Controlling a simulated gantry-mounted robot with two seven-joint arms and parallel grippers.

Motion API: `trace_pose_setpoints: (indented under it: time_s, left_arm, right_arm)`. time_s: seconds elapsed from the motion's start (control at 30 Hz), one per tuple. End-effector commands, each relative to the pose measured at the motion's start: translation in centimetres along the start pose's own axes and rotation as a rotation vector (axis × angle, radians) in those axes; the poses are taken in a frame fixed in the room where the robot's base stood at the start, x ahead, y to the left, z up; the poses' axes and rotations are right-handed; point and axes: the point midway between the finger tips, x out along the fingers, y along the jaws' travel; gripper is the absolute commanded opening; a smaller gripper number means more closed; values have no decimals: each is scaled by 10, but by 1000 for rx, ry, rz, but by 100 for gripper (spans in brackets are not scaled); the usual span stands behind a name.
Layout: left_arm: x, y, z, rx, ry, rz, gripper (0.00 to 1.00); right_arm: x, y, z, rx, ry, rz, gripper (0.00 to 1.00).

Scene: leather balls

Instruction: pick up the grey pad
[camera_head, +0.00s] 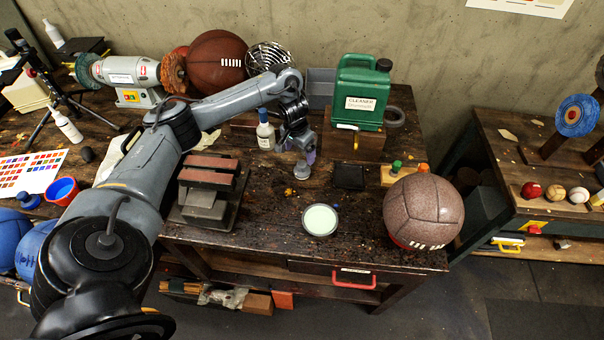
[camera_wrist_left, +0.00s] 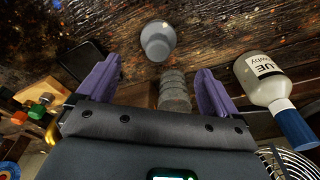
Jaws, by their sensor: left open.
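A small, round, pale-grey piece, which looks like the grey pad (camera_head: 302,171), sits on the dark wooden bench just in front of my left gripper (camera_head: 297,153). In the left wrist view the grey pad (camera_wrist_left: 158,40) lies a little beyond the purple fingertips of my left gripper (camera_wrist_left: 158,78). The fingers are apart, and the pad is not between them. A ribbed grey cylinder (camera_wrist_left: 174,92) shows between the fingers in that view; I cannot tell whether it touches them. My right gripper is not in view.
A white bottle with a blue cap (camera_head: 265,132) stands close left of the gripper. A dark square tray (camera_head: 349,177) lies to the right. Brick-red blocks (camera_head: 211,168) sit left, a green cleaner can (camera_head: 360,92) behind. A pale round dish (camera_head: 320,220) is in front.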

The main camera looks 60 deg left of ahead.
Motion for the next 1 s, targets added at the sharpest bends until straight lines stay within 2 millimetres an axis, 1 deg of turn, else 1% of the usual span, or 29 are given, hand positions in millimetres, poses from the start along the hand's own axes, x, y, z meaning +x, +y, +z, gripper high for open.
trace_pose_setpoints:
  time_s: [0.03,0.13,0.3,0.53,0.8,0.9,1.0]
  left_arm:
    - [10,0,1,-2,-3,0,93]
    - [25,1,2,0,-4,1,93]
    - [42,0,1,1,-3,0,93]
    - [58,2,0,3,-3,0,93]
    - [92,2,-1,2,-2,-1,93]
    - [98,2,-1,4,0,-2,93]
    - [100,2,-1,4,0,-2,93]
  right_arm:
    - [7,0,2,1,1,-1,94]
    - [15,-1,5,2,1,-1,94]
    - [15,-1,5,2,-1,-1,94]
    - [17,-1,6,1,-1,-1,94]
    - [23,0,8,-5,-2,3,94]
    - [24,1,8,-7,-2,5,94]
    - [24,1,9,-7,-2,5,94]
